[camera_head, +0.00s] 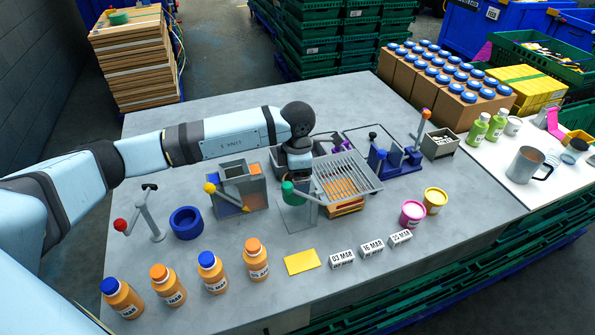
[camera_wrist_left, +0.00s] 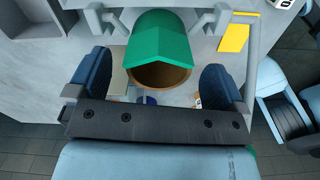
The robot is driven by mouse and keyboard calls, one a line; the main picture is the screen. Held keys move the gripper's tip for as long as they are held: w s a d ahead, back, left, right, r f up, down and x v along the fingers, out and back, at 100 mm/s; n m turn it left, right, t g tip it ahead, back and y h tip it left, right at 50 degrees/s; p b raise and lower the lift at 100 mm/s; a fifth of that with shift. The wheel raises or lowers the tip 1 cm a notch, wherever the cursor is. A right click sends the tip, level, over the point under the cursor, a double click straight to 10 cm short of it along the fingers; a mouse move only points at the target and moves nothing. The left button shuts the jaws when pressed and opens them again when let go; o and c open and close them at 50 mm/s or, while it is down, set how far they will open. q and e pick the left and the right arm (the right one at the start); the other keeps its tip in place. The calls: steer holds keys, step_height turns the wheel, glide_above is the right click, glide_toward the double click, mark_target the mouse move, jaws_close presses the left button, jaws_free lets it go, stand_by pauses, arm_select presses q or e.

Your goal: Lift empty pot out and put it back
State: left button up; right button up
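A green pot-like vessel (camera_head: 289,192) stands in a grey metal holder on the table, partly hidden by my left gripper. In the left wrist view the green vessel (camera_wrist_left: 160,42) shows a brown inside with nothing visible in it. Grey brackets flank it. My left gripper (camera_head: 298,172) is right above and beside it. In the left wrist view the two dark blue fingers of my left gripper (camera_wrist_left: 157,76) stand wide apart, with the vessel's rim between them and gaps on both sides. My right gripper does not show.
A grey slotted tray (camera_head: 362,172) is just right of the gripper, and a grey bin (camera_head: 238,193) is to the left. Orange bottles (camera_head: 256,262), a yellow card (camera_head: 301,262), date blocks (camera_head: 371,249), a pink pot (camera_head: 412,213) and a yellow pot (camera_head: 435,201) line the front.

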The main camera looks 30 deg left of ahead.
arm_select(q)
steer(key=c, duration=1)
steer(key=shift+a, duration=0.1)
steer(key=o, duration=1.1)
step_height(320, 180, up, 12)
steer(key=shift+r, duration=0.1)
steer(key=shift+s, duration=0.1)
